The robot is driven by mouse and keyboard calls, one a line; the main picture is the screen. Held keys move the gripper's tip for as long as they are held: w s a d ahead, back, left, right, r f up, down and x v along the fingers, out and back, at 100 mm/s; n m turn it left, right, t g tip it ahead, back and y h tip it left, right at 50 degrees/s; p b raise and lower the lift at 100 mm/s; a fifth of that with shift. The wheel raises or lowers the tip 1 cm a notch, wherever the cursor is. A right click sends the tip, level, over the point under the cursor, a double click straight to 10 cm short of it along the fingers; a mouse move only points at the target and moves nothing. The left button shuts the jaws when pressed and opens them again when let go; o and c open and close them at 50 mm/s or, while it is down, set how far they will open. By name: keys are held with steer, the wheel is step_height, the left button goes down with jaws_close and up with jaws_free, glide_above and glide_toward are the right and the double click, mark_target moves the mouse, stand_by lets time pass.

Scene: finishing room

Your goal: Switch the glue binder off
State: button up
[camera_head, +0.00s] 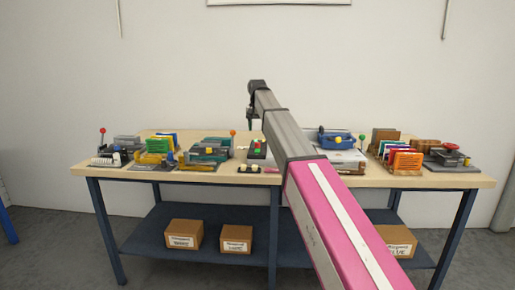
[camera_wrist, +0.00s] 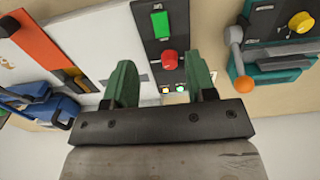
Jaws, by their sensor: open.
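A dark control box (camera_wrist: 143,27) stands in the middle of the wrist view, with a green rectangular button (camera_wrist: 163,24), a red round button (camera_wrist: 169,59) and two small lamps (camera_wrist: 181,88), one yellowish, one glowing green. The box adjoins a white panel; I see no readable name marking it as the glue binder. In the head view, the control box (camera_head: 257,150) is small on the bench. My gripper (camera_wrist: 160,64) is open and empty, its two green fingers either side of the red button in the picture; contact cannot be told. My gripper (camera_head: 251,114) is above the bench.
A teal machine (camera_head: 208,150) with an orange-ball lever (camera_wrist: 244,84) stands beside the box. A blue machine (camera_head: 337,139) is on the other side. Racks of coloured sheets (camera_head: 402,158) and a red-handled machine (camera_head: 452,157) stand right. Boxes (camera_head: 184,233) lie on the lower shelf.

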mark_target(257, 152)
step_height(257, 152, down, 10)
steer(key=shift+f, duration=0.25)
steer(key=shift+c, duration=0.3)
